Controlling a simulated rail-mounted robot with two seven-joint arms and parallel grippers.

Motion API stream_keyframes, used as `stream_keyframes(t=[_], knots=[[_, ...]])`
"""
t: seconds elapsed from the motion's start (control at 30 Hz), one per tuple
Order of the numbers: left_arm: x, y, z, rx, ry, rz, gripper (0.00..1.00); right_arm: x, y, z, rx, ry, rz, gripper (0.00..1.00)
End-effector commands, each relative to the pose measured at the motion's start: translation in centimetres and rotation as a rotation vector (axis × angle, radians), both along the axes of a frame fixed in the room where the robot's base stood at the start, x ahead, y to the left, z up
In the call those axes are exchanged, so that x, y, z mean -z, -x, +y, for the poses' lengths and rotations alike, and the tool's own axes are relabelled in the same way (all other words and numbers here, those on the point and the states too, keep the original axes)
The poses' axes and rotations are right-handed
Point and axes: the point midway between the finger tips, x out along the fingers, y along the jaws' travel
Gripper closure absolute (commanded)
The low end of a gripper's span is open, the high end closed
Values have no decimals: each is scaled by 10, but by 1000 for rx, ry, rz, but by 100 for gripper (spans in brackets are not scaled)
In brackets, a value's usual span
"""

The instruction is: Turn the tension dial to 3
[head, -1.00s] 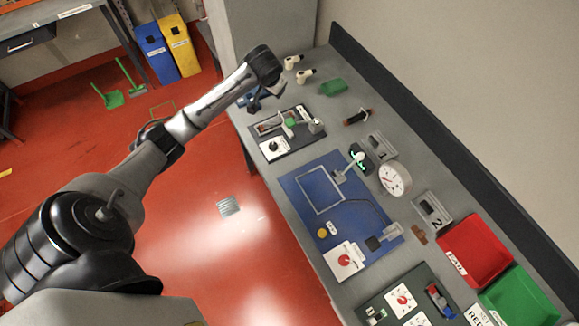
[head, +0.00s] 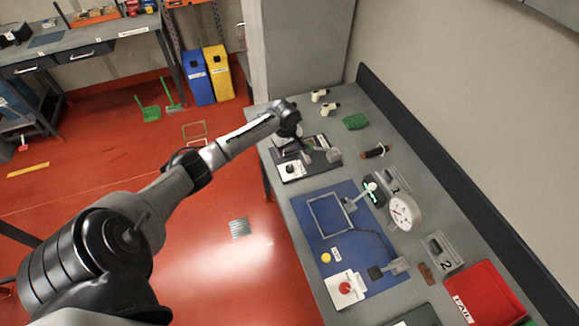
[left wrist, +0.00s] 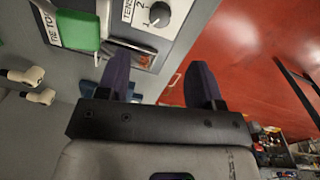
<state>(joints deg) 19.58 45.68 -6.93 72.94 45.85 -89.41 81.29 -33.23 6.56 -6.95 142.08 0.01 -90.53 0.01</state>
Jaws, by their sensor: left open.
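The tension dial (head: 291,170) is a dark round knob on a white plate, at the near-left corner of a dark board (head: 318,169) on the bench. In the left wrist view the dial (left wrist: 158,14) is at the top, with "1" and "2" printed to its left; other numbers and its exact setting are unclear. My left gripper (head: 306,150) is over the board, just beyond the dial and apart from it. In the left wrist view its two dark fingers (left wrist: 161,68) are spread, with nothing between them. My right gripper is not in view.
A green block (left wrist: 78,30) with a white label is left of the dial in the left wrist view.

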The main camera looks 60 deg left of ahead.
Motion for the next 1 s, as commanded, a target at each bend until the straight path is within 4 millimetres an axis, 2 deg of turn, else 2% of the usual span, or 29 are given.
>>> stream_keyframes(t=[0.2, 0.5, 0.7, 1.0], knots=[[44, -3, 0, 0, 1, 2, 40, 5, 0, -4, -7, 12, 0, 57], [91, -5, 0, 2, -1, 0, 40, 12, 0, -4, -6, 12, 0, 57], [108, -6, 0, 3, 0, 1, 40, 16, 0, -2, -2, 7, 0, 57], [113, -7, 0, 4, -2, 0, 40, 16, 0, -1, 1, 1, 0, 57]])
